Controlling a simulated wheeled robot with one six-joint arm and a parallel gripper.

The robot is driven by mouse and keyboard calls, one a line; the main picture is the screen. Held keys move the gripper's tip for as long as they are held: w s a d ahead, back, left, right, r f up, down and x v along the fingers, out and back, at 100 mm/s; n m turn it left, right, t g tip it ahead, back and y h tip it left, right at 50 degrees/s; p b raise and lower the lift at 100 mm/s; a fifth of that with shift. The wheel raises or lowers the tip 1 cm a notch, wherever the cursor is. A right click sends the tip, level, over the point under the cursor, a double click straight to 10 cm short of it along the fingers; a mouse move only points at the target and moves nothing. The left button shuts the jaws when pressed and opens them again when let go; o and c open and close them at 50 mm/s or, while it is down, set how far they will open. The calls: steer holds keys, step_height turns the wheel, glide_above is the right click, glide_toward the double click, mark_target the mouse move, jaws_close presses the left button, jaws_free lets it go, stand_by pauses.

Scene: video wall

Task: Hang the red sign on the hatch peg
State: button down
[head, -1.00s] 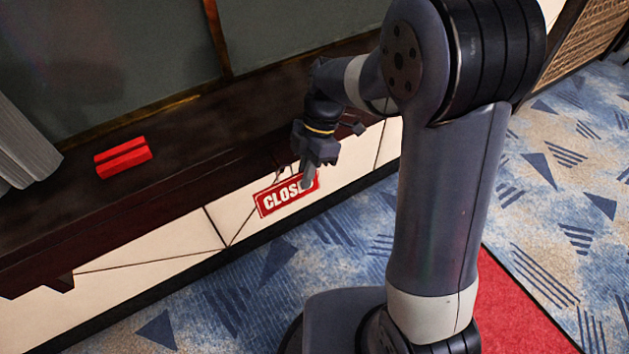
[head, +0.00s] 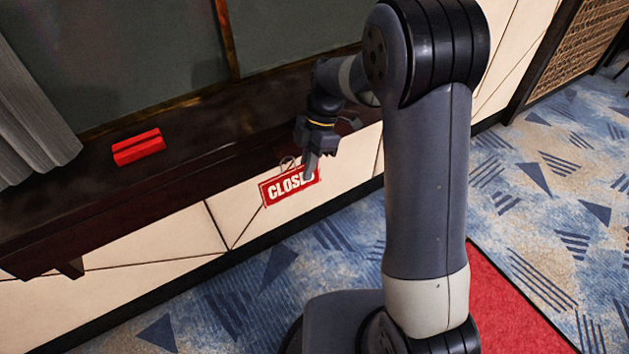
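The red sign (head: 281,189) with white "CLOSED" lettering is in front of the cream panel below the dark ledge, tilted slightly up to the right. A thin cord loop (head: 288,163) rises from its top edge towards the ledge's front edge. My gripper (head: 309,174) points down at the sign's right end, and its fingers cover the last letters. Whether the fingers are shut on the sign or only in front of it is too small to tell. The peg cannot be made out; the ledge edge around the loop is dark.
A red block with a lengthwise groove (head: 138,147) rests on the dark ledge (head: 80,205) at the left. A grey curtain (head: 35,125) hangs at the far left. A woven panel (head: 578,50) stands at the upper right. Blue patterned carpet (head: 540,190) and a red mat (head: 505,305) lie on the floor.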

mark_target(314, 183)
steer(key=shift+w+f, duration=0.15)
steer(key=shift+w, duration=0.6)
steer(key=shift+s+f, duration=0.2)
steer(key=shift+f, duration=0.15)
steer(key=shift+s+f+b, duration=0.1)
steer(key=shift+f+b, duration=0.15)
steer(key=shift+b, duration=0.15)
steer(key=shift+s+d+f, duration=0.2)
steer(key=shift+f, duration=0.15)
steer(key=shift+s+d+f, duration=0.15)
steer(key=shift+f, duration=0.2)
steer(key=shift+s+a+r+b, duration=0.2)
steer(key=shift+a+r+b, duration=0.1)
steer(key=shift+a, duration=0.2)
steer(key=shift+s, duration=0.25)
steer(key=shift+s+d, duration=0.9)
steer(key=shift+s, duration=0.15)
